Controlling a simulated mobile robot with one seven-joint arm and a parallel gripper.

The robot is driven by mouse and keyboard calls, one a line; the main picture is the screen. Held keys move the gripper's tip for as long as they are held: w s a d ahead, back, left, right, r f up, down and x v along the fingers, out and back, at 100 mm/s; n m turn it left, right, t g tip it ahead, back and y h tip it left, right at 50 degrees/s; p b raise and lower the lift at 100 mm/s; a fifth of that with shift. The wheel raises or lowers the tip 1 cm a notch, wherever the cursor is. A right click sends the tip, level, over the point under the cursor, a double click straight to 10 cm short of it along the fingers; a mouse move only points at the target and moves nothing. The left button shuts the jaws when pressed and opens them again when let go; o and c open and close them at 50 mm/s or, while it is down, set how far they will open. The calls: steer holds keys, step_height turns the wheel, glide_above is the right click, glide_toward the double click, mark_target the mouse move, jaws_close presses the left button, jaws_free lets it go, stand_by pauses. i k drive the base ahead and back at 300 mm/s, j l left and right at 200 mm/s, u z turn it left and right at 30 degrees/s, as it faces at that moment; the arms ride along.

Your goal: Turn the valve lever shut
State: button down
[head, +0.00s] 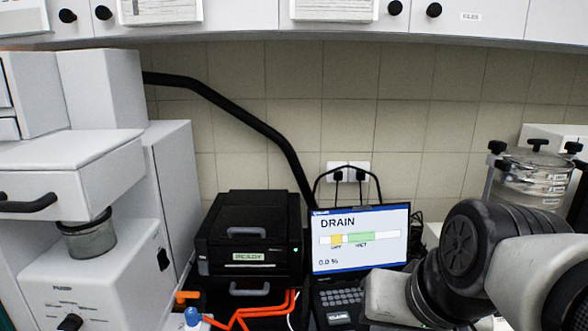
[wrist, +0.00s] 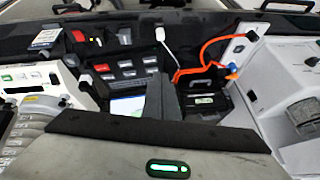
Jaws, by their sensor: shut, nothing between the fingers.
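A small orange handle (head: 187,296), which looks like the valve lever, sits at the bottom of the head view, left of the black box. A blue knob or cap (head: 192,317) is just below it. Orange tubing (head: 262,310) runs from there to the right. In the wrist view the orange tubing (wrist: 205,62) and a blue fitting (wrist: 232,70) show at the upper right; the lever's exact angle is too small to tell. My gripper (wrist: 164,98) is shut and empty, its dark fingers apart from the tubing and fitting. The fingertips do not show in the head view.
A black box marked READY (head: 248,235) stands behind the tubing. A laptop (head: 360,242) showing DRAIN and 0.0 % is right of it. A white pump unit (head: 85,280) stands at the left. A clear-walled sieve stack (head: 535,175) stands at the right, behind my arm.

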mark_target(180, 296)
steer(key=j+u, duration=0.1)
steer(key=u, duration=0.25)
steer(key=k+j+u, duration=0.1)
steer(key=u, duration=0.25)
steer(key=j+u, duration=0.1)
steer(key=u, duration=0.2)
steer(key=i+j+z, duration=0.4)
steer(key=j, duration=0.25)
steer(key=j+z, duration=0.2)
steer(key=j, duration=0.15)
